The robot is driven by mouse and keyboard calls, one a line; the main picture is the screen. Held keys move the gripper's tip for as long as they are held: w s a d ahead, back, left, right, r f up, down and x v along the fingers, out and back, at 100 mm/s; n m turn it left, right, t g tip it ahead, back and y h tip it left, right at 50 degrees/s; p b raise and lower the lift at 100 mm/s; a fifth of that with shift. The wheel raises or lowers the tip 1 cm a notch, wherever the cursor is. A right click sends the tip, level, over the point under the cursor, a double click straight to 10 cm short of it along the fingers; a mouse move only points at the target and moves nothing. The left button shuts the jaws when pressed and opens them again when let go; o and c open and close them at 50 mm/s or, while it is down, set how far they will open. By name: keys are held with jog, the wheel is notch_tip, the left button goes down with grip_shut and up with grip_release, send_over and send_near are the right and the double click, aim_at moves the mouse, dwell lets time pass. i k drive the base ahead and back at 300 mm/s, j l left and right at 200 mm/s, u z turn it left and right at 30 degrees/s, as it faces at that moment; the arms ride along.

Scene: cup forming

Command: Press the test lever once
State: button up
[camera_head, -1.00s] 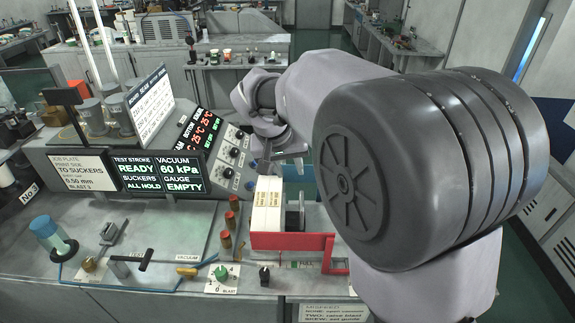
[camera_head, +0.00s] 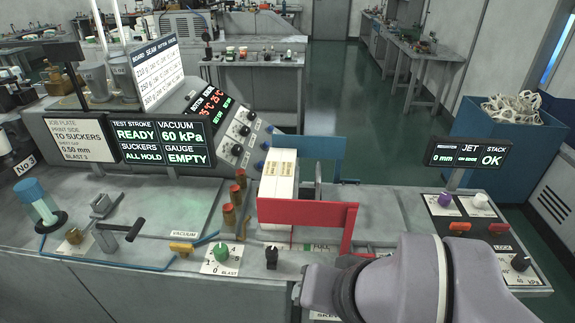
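A lever with a black T-shaped handle (camera_head: 134,229) stands on a grey block at the front left of the bench; I cannot read a label naming it the test lever. The dark display (camera_head: 163,143) behind it reads TEST STROKE READY, SUCKERS ALL HOLD, VACUUM 60 kPa and GAUGE EMPTY. My arm comes in at the bottom right, low in front of the bench. Its gripper end does not show, so I cannot see its fingers.
A white stack (camera_head: 278,178) stands behind a red guard (camera_head: 305,212) at the middle. A green blast knob (camera_head: 221,253), a yellow vacuum valve (camera_head: 181,247) and a blue-topped post (camera_head: 36,200) are along the front. A jet panel (camera_head: 467,153) stands at right.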

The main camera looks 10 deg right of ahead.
aim_at(133, 231)
jog(key=u, duration=1.25)
